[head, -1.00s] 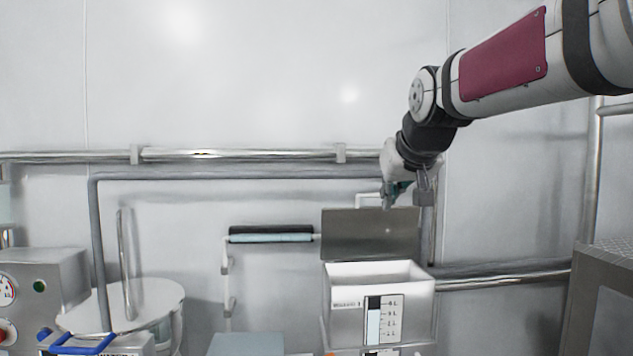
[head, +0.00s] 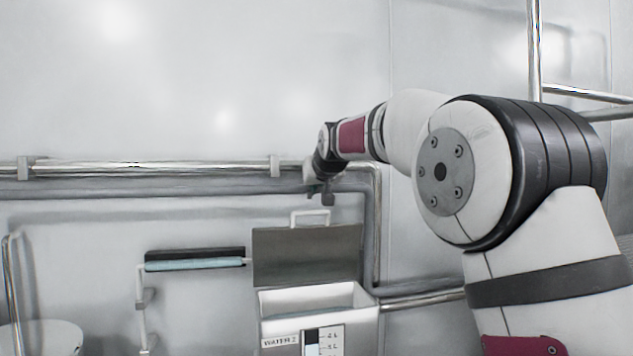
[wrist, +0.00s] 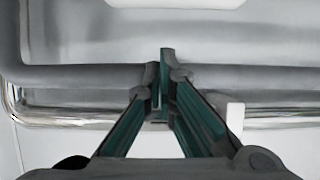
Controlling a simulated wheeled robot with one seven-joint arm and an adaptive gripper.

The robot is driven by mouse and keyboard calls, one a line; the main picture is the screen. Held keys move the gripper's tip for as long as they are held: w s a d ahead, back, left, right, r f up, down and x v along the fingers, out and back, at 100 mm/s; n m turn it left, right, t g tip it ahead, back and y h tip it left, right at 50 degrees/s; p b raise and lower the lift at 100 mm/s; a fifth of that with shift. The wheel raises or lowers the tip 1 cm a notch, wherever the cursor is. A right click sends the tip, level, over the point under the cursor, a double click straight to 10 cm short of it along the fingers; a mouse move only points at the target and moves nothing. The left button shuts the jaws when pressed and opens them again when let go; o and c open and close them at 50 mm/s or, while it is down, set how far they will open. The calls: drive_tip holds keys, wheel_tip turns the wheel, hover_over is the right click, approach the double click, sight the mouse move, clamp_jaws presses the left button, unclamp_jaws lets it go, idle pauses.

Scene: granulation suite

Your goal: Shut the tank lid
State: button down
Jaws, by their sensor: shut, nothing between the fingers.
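The tank (head: 278,327) is a white box with an open top, a label reading WATER and a level gauge on its front. Its grey lid (head: 305,256) stands upright at the back of the opening, with a white handle (head: 309,217) on its upper edge. My gripper (head: 321,193) is above the lid and handle near the wall pipes, apart from them in the picture. In the wrist view my gripper (wrist: 165,60) has its fingers together with nothing between them. A white bar at the top of the wrist view may be the handle; I cannot tell.
A grey pipe (head: 120,188) and a shiny rail (head: 150,168) run along the wall behind my gripper. A rack with a black and light blue bar (head: 195,260) hangs left of the tank. A round white vessel (head: 45,340) is at lower left.

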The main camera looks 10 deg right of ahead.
drive_tip(key=shift+s+f+p, duration=0.35)
drive_tip(key=shift+s+f, duration=0.1)
drive_tip(key=shift+f, duration=0.25)
drive_tip(key=shift+s+f+p, duration=0.3)
drive_tip(key=shift+s+f, duration=0.1)
drive_tip(key=shift+f, duration=0.3)
drive_tip(key=shift+f+b, duration=0.1)
drive_tip(key=shift+b, duration=0.25)
